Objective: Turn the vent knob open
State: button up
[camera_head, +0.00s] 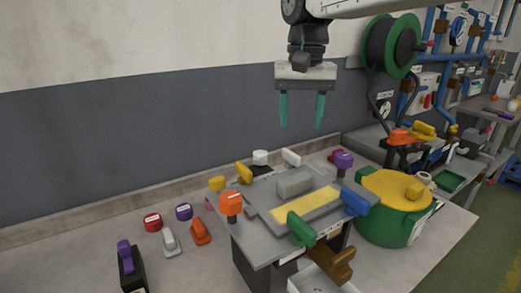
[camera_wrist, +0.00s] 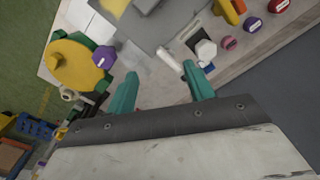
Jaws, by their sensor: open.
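Several coloured knobs and handles stand around a grey bench unit (camera_head: 262,245); their labels are too small to read, so I cannot tell which is the vent knob. They include an orange knob (camera_head: 231,203), a green handle (camera_head: 301,229), a blue handle (camera_head: 354,202), a purple knob (camera_head: 343,160), a white knob (camera_head: 260,157) and a white handle (camera_head: 291,157). My gripper (camera_head: 302,125) is open and empty, fingers down, above the back of the unit. In the wrist view the white handle (camera_wrist: 168,60) shows beyond the gap between the fingertips, apart from them.
A green drum (camera_head: 385,228) with a yellow lid (camera_head: 385,187) stands right of the unit. A hose reel (camera_head: 391,46) is at the back right.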

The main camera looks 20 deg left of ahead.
send_over(260, 153)
jog(key=shift+d+f, duration=0.1)
jog(key=shift+f, duration=0.85)
jog(key=shift+n, duration=0.3)
notch_tip(260, 153, down, 8)
jog(key=shift+r, duration=0.15)
jog(key=c, duration=1)
